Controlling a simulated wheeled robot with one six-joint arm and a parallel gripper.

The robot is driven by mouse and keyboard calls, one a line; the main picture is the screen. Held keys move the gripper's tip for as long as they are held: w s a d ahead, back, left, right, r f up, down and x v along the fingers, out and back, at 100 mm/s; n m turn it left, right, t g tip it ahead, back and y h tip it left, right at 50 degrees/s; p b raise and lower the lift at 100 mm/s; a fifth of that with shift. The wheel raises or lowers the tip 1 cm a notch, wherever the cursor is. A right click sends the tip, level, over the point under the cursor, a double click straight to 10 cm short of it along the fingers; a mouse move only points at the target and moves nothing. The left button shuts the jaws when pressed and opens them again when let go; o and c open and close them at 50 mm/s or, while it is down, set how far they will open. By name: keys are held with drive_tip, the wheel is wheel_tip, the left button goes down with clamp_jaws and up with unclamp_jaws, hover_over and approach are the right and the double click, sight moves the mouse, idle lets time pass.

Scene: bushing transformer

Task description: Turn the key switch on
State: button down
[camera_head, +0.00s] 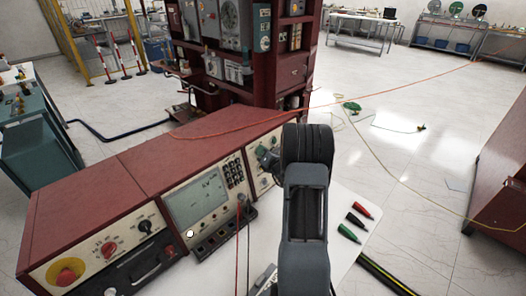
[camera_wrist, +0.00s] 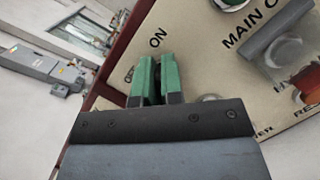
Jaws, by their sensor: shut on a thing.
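The key switch sits on the cream panel (camera_wrist: 215,70) beside a printed "ON" label (camera_wrist: 157,40) in the wrist view. My gripper (camera_wrist: 157,72) has two green fingers over the switch, close together with a dark piece, seemingly the key (camera_wrist: 156,90), between them. The fingers hide most of the key and switch, so its turn angle cannot be told. In the head view my gripper (camera_head: 268,158) is at the right end of the red-topped console (camera_head: 150,165), largely hidden behind my arm.

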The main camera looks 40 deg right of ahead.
drive_tip(key=shift+m, duration=0.4)
drive_tip(key=c, duration=1.3)
unclamp_jaws()
drive_tip(key=shift+o, duration=0.2)
drive_tip(key=shift+s+f, duration=0.1)
drive_tip(key=shift+s, duration=0.45)
drive_tip(key=s+b, duration=0.2)
drive_tip(key=s, duration=1)
drive_tip(key=shift+s+a, duration=0.35)
